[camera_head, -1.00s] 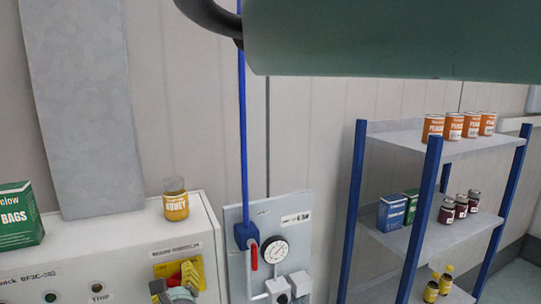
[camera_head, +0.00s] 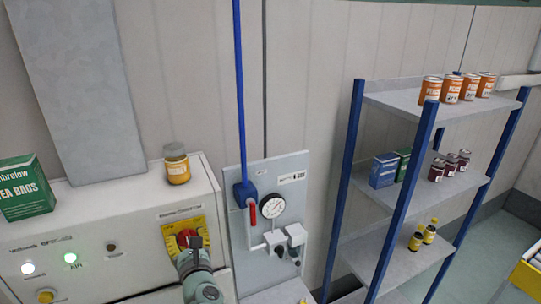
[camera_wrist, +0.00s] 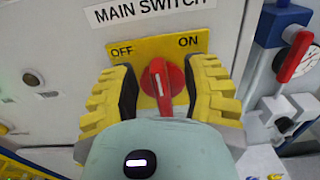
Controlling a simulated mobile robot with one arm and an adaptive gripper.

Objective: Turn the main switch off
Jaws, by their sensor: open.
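The main switch is a red rotary knob (camera_wrist: 162,82) on a yellow plate (camera_wrist: 160,48) marked OFF on the left and ON on the right, under a MAIN SWITCH label (camera_wrist: 150,10). Its handle stands nearly upright, its top leaning slightly left. My gripper (camera_wrist: 165,85) is open with its yellow-black fingers on both sides of the knob; I cannot tell if they touch it. In the head view, the knob (camera_head: 187,238) and yellow plate (camera_head: 183,228) show at the cabinet's right side, with my gripper partly covering the knob.
The grey cabinet (camera_head: 100,215) carries a lit white lamp (camera_head: 28,268) and a lit green lamp (camera_head: 70,258). A tea bags box (camera_head: 25,190) and a jar (camera_head: 177,165) stand on top. Close right are a gauge panel (camera_head: 270,180) with a red lever (camera_head: 252,215) and a shelf (camera_head: 425,185).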

